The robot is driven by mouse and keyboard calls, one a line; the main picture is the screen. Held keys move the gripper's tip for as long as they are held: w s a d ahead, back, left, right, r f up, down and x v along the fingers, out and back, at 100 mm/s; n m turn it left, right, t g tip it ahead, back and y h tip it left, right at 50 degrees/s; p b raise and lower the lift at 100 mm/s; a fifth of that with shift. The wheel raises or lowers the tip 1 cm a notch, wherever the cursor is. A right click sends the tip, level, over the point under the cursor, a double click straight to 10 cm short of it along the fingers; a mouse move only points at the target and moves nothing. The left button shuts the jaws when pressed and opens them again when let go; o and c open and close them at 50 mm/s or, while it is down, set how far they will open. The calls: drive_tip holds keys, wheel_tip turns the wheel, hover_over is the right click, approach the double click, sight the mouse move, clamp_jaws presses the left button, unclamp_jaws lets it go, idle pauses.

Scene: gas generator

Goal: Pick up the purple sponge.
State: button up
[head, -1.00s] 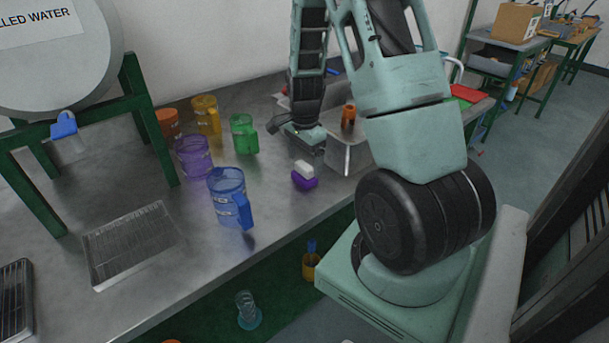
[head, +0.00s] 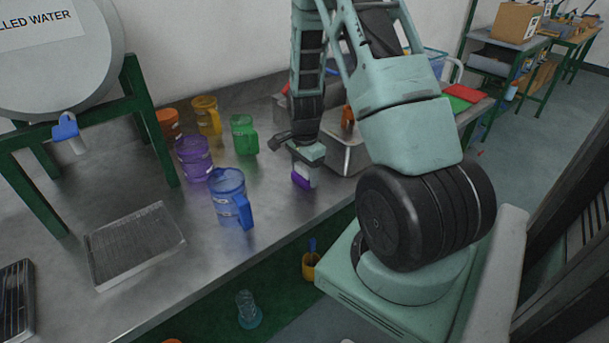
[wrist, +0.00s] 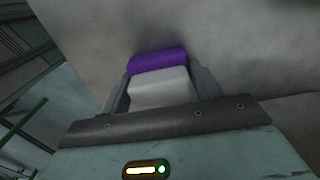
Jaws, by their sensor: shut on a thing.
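The purple sponge (head: 300,180) has a purple layer and a white layer and is on the metal table near its front edge. In the wrist view the sponge (wrist: 158,62) sits between the two fingers, with its white part toward my palm. My gripper (head: 305,168) points down over it and is shut on it. The fingers (wrist: 160,88) flank the white part on both sides. I cannot tell whether the sponge touches the table or is lifted slightly. In the head view my gripper hides most of its white part.
A metal basin (head: 347,158) stands just right of the sponge. A blue pitcher (head: 229,198), a purple pitcher (head: 193,158), a green pitcher (head: 243,134), a yellow pitcher (head: 207,116) and an orange one (head: 168,122) stand to the left. A wire-topped tray (head: 135,245) lies front left.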

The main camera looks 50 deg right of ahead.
sight(304, 165)
wheel_tip(304, 165, up, 10)
drive_tip(key=shift+r, duration=0.1)
idle(0.4)
drive_tip(key=shift+o, duration=0.9)
